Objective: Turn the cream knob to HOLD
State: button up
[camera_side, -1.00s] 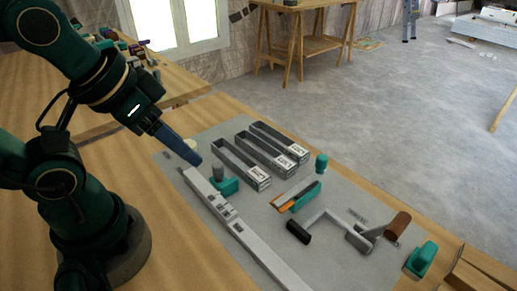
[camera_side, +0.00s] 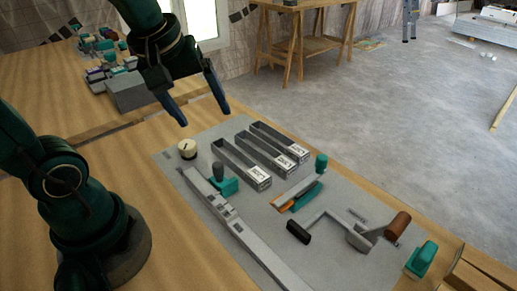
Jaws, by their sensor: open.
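The cream knob (camera_side: 187,149) stands at the far left corner of the grey panel (camera_side: 330,262). It is a short round knob with a dark mark on its top. I cannot read any HOLD label near it. My gripper (camera_side: 204,119) is open and empty, its two blue fingers pointing down, above and slightly right of the knob in the picture. The fingers are apart from the knob.
Close to the knob stand a teal block with a grey knob (camera_side: 222,180) and a long grey rail (camera_side: 235,225). Several dark slotted channels (camera_side: 240,163) lie to the right. A teal-and-orange lever (camera_side: 300,190) and a brown-handled crank (camera_side: 397,226) are farther right.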

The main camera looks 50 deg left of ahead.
jog(key=w+a+f+n+g, duration=0.2)
jog(key=w+a+f+n, duration=0.15)
jog(key=a+n, duration=0.3)
jog(key=n+g, duration=0.2)
send_over(187, 144)
jog(key=shift+h, duration=0.4)
jog(key=f, duration=0.6)
jog(key=shift+w+f, duration=0.2)
jog(key=shift+f, duration=0.05)
jog(key=shift+s+a+f+n, duration=0.15)
jog(key=shift+s+f+n, duration=0.1)
jog(key=shift+f, duration=2.5)
grip_shut()
